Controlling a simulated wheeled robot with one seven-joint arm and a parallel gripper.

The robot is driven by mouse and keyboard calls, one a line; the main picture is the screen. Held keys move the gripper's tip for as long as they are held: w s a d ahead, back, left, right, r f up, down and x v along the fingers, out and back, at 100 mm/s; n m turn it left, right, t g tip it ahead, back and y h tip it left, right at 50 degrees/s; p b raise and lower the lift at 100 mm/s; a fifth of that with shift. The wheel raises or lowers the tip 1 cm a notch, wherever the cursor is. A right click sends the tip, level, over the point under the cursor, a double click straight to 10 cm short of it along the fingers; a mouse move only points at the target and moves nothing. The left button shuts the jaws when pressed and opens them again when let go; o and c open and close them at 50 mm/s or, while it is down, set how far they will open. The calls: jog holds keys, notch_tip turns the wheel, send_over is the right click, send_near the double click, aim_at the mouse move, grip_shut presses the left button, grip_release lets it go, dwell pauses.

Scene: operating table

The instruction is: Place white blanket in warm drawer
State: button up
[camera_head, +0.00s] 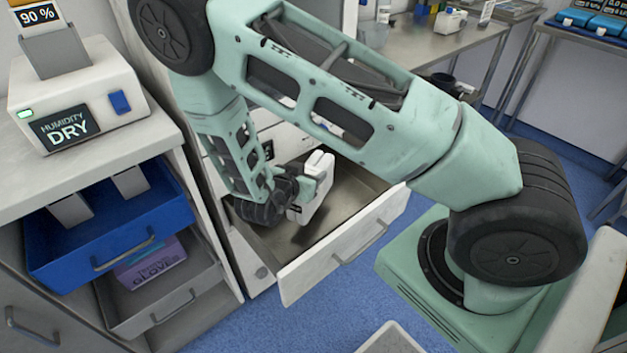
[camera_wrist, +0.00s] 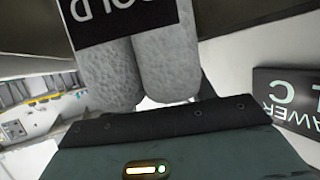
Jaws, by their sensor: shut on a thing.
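The white blanket (camera_head: 318,188) is a small pale roll held in my gripper (camera_head: 303,190), over the inside of the open drawer. In the wrist view the blanket (camera_wrist: 165,65) shows as two grey-white rolls with a black label, cut off by the frame edge, its letters upside down. My gripper (camera_wrist: 160,125) is shut on it; the fingertips are hard to make out. The open drawer (camera_head: 345,247) has a white front with a grey handle and a bare metal inside. I cannot tell whether the blanket touches the drawer floor.
A black drawer sign (camera_wrist: 290,97), partly legible, shows at the wrist view's right. Left of the open drawer stand an open blue drawer (camera_head: 110,235) and a grey drawer (camera_head: 165,300) with a purple glove box (camera_head: 152,264). A humidity device (camera_head: 75,100) sits above them.

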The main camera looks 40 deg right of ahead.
notch_tip(320, 180, down, 4)
jog(key=shift+r, duration=0.25)
jog(key=x, duration=0.4)
jog(key=shift+d+r, duration=0.2)
jog(key=shift+r, duration=0.1)
jog(key=shift+w+f, duration=0.1)
jog(key=shift+f, duration=0.1)
jog(key=shift+f, duration=0.15)
jog(key=o, duration=1.5)
